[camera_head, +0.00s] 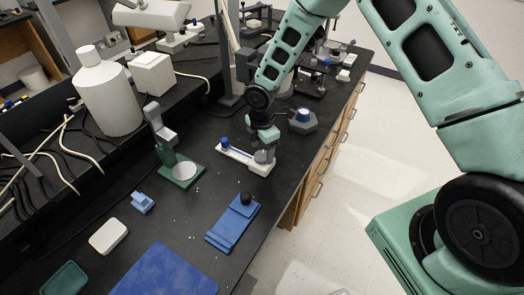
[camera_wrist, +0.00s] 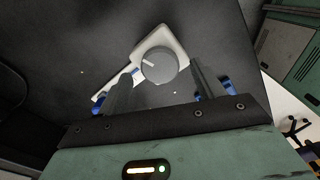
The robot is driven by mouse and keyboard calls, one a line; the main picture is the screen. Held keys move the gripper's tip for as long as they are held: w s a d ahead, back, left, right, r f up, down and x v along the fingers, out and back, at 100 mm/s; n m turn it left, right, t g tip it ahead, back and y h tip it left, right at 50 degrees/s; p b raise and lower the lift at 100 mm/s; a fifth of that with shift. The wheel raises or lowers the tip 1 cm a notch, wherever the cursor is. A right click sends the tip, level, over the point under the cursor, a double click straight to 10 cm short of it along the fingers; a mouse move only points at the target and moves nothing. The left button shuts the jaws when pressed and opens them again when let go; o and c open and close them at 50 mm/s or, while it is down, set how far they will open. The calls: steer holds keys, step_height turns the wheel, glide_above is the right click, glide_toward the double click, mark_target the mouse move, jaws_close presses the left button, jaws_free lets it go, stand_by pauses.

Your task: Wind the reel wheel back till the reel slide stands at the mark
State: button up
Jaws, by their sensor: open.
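The reel is a white base (camera_head: 240,154) on the black bench, a long narrow strip with a wider block at its near right end. The grey round reel wheel (camera_wrist: 159,66) sits on that block; a pale line on its top points to the upper left in the wrist view. A blue piece (camera_head: 225,143), seemingly the reel slide, is at the strip's far left end. The mark cannot be made out. My gripper (camera_head: 264,142) is open over the wheel, with fingers (camera_wrist: 161,70) on either side of it; contact cannot be told.
A green stand (camera_head: 181,172) with a white dish is left of the reel. A blue board (camera_head: 232,226) with a black knob lies nearer. A grey block (camera_head: 300,121) with a blue-topped part stands behind right. The bench edge is close on the right.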

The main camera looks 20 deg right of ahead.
steer(key=shift+f, duration=1.05)
steer(key=c, duration=1)
